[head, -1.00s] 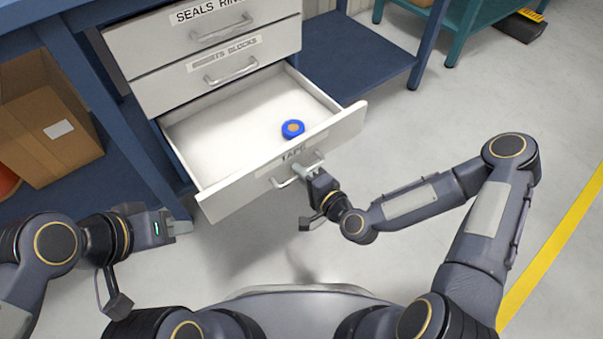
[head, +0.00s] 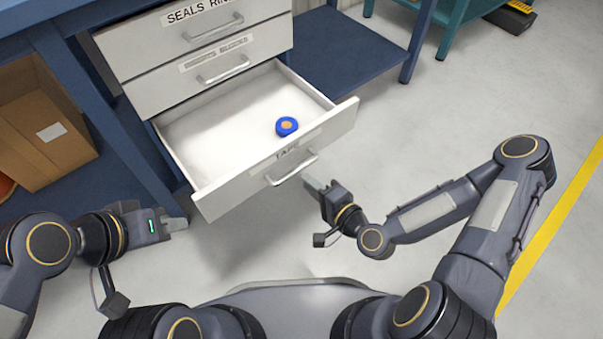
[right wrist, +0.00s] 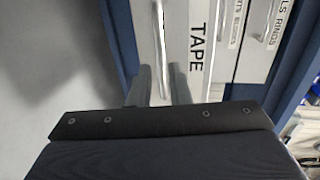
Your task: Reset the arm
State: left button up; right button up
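My right gripper (head: 313,185) is off the handle (head: 292,169) of the open drawer labelled TAPE (head: 245,182), with a small gap between them. In the right wrist view its two fingers (right wrist: 158,85) stand apart with nothing between them, and the drawer handle (right wrist: 160,45) shows beyond the tips. My left gripper (head: 177,225) is at the lower left, in front of the cabinet and apart from the drawer; I cannot tell whether its fingers are apart. A blue tape roll with a tan centre (head: 287,126) lies inside the open drawer.
Two shut drawers, one labelled SEALS RINGS (head: 200,25), are above the open one. A cardboard box (head: 45,140) sits on the blue bench's lower shelf at left. Clear grey floor (head: 430,130) lies to the right, up to a yellow line (head: 560,215).

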jog(key=shift+s+d+r, duration=0.15)
jog(key=shift+s+d, duration=0.2)
jog(key=shift+s, duration=0.15)
jog(key=s+d+r+n+g+h, duration=0.1)
jog(key=d+r+n+g+h, duration=0.25)
jog(key=d, duration=0.25)
jog(key=s+d+r+n+g+h, duration=0.2)
jog(key=d+n+g, duration=0.1)
jog(key=d+n, duration=0.3)
jog(key=s+d+r, duration=0.3)
jog(key=s+r, duration=0.9)
notch_tip(320, 180, up, 35)
jog(key=p, duration=3.5)
jog(key=shift+s+g, duration=0.35)
jog(key=shift+s, duration=0.1)
